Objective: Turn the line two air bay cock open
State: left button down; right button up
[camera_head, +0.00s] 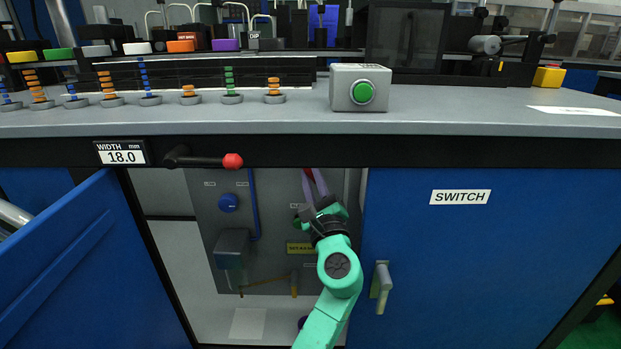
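The bay below the bench stands open and holds a grey panel (275,220). Low on it a thin brass-coloured pipe (262,282) runs to an upright brass-coloured piece (294,284), which may be the cock; I cannot tell its setting. My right gripper is out of view.
A blue knob (228,202), a blue hose (253,205) and a grey box (232,248) sit on the panel. A blue door (80,265) hangs open at left. The right door (480,260) is closed. A red-tipped lever (205,160) juts out above the opening.

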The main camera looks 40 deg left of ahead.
pick_arm(q)
jog(key=shift+f, duration=0.1)
jog(key=c, duration=0.8)
grip_release()
jog(key=v, duration=1.4)
jog(key=shift+s+d+p, duration=0.2)
jog(key=shift+p, duration=0.25)
jog(key=shift+f, duration=0.1)
